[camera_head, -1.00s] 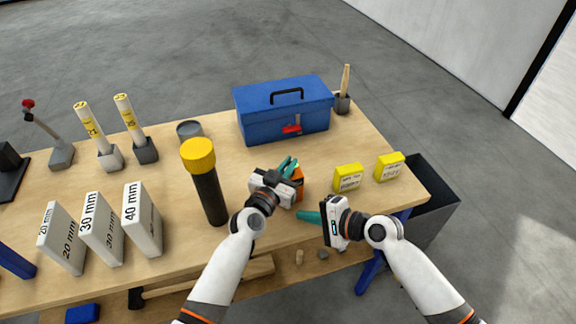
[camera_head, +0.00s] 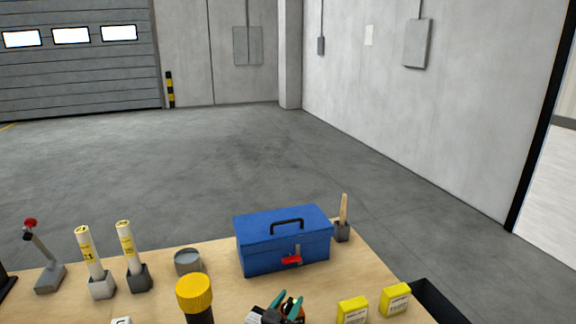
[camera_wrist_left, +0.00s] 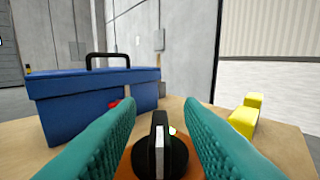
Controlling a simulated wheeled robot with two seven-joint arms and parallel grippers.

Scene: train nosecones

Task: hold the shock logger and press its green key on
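An orange item with a black upright part (camera_wrist_left: 160,150), perhaps the shock logger, is low in the left wrist view. It stands between the teal fingers of my left gripper (camera_wrist_left: 160,112), with a gap visible on each side. My left gripper (camera_head: 288,303) is open at the bottom edge of the head view, with a bit of orange (camera_head: 297,312) beside its fingers. A small pale yellow-green spot shows by the black part, but I cannot tell whether it is a key. My right gripper is out of view.
A blue toolbox (camera_head: 270,247) stands behind the left gripper, also in the left wrist view (camera_wrist_left: 85,115). Yellow boxes (camera_head: 352,311) (camera_head: 395,300) are to the right. A yellow-capped black cylinder (camera_head: 194,293) stands close on the left. A grey tin (camera_head: 187,262) is farther back.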

